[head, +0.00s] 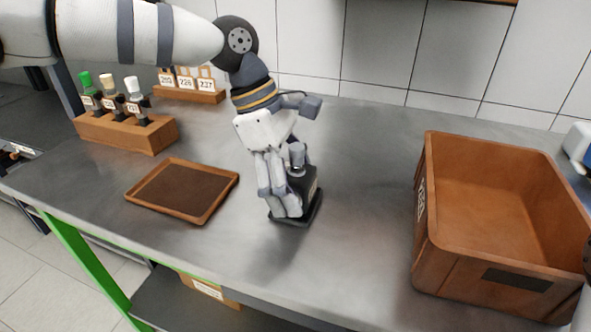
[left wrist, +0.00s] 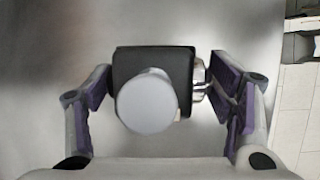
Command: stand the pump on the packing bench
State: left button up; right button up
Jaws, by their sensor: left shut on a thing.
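The pump (head: 305,188) is a dark grey block on a flat dark base with a light grey cylinder on top. It is upright on the grey metal bench (head: 350,240), or very close above it; I cannot tell which. My left gripper (head: 283,200) is around it from above, fingers shut on its sides. In the left wrist view the pump (left wrist: 152,70) sits between the two purple-padded fingers (left wrist: 160,95), with its round light top towards the camera. A metal fitting (left wrist: 199,77) is on its right side, by the right finger.
A brown tray (head: 232,184) lies empty to the left of the pump. A wooden rack (head: 115,133) with several capped bottles stands behind the tray, and another labelled rack (head: 205,96) is at the back. A large brown crate (head: 428,245) stands at the right. Bench between pump and crate is clear.

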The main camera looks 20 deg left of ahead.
pick_arm(q)
jog(key=shift+r, duration=0.15)
jog(key=o, duration=2)
jog(key=shift+f, duration=0.2)
jog(key=shift+c, duration=0.2)
jog(key=v, duration=1.2)
jog(key=shift+r, duration=0.2)
jog(key=shift+s, duration=0.1)
